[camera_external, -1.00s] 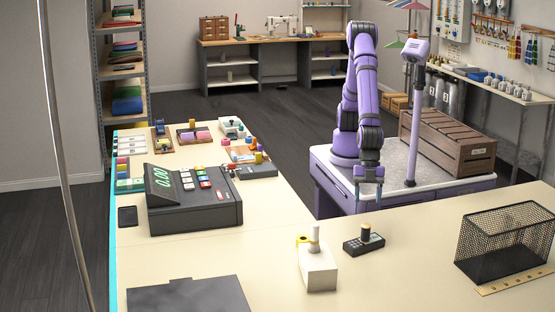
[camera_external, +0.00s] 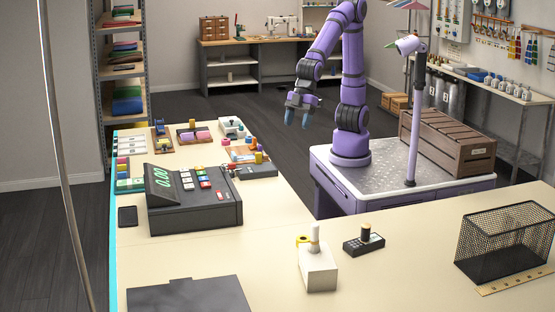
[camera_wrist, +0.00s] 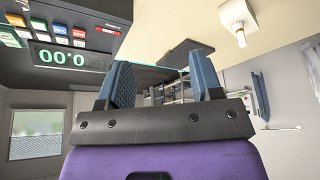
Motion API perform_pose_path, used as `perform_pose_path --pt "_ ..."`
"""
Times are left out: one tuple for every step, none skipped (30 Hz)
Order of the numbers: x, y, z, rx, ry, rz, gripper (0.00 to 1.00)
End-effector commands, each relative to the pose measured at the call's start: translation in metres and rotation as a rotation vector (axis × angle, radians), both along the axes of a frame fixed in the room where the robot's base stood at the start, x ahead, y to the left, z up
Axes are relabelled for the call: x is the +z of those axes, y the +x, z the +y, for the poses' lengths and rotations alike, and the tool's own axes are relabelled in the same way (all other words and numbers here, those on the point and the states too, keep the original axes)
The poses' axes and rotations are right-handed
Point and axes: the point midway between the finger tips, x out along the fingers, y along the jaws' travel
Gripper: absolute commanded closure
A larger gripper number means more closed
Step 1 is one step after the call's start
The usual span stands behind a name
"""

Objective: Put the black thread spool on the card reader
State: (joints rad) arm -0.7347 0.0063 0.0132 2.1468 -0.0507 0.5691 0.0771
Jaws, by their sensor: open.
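The black thread spool (camera_external: 366,231) stands upright on the card reader (camera_external: 373,244), a small dark keypad device on the cream counter right of the white box. The spool has a tan top and looks in contact with the reader. My gripper (camera_external: 297,118) is open and empty, raised well above and behind the counter, far from the spool. Its two blue fingers show apart in the wrist view (camera_wrist: 162,85). Neither spool nor reader can be made out in the wrist view.
A cash register (camera_external: 195,205) stands left of the reader. A white box (camera_external: 318,270) with a pale post and yellow ring stands close to its left. A black mesh basket (camera_external: 505,245) and ruler (camera_external: 515,283) lie right. Counter between reader and basket is clear.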

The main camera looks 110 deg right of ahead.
Motion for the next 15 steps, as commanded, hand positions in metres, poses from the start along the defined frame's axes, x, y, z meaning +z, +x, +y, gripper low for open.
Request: perform_pose_path --pt "0.013 0.002 -0.031 -0.05 0.005 -0.007 0.41" --pt "0.019 0.002 -0.047 -0.078 0.007 -0.008 0.41" --pt "0.026 0.0 -0.069 -0.113 0.008 -0.009 0.41" --pt "0.031 -0.002 -0.084 -0.139 0.009 -0.011 0.41" --pt "0.036 -0.005 -0.1 -0.165 0.009 -0.011 0.41" --pt "0.041 -0.009 -0.12 -0.2 0.011 -0.015 0.41" --pt "0.045 -0.013 -0.135 -0.226 0.011 -0.015 0.41" --pt "0.049 -0.017 -0.15 -0.252 0.012 -0.017 0.41" --pt "0.053 -0.024 -0.168 -0.287 0.013 -0.018 0.41" --pt "0.055 -0.03 -0.182 -0.313 0.014 -0.02 0.41" --pt "0.058 -0.036 -0.195 -0.339 0.015 -0.02 0.41" --pt "0.06 -0.045 -0.211 -0.374 0.016 -0.022 0.41" --pt "0.062 -0.053 -0.223 -0.4 0.018 -0.023 0.41" --pt "0.063 -0.06 -0.235 -0.427 0.018 -0.024 0.41" --pt "0.064 -0.071 -0.249 -0.461 0.02 -0.026 0.41"
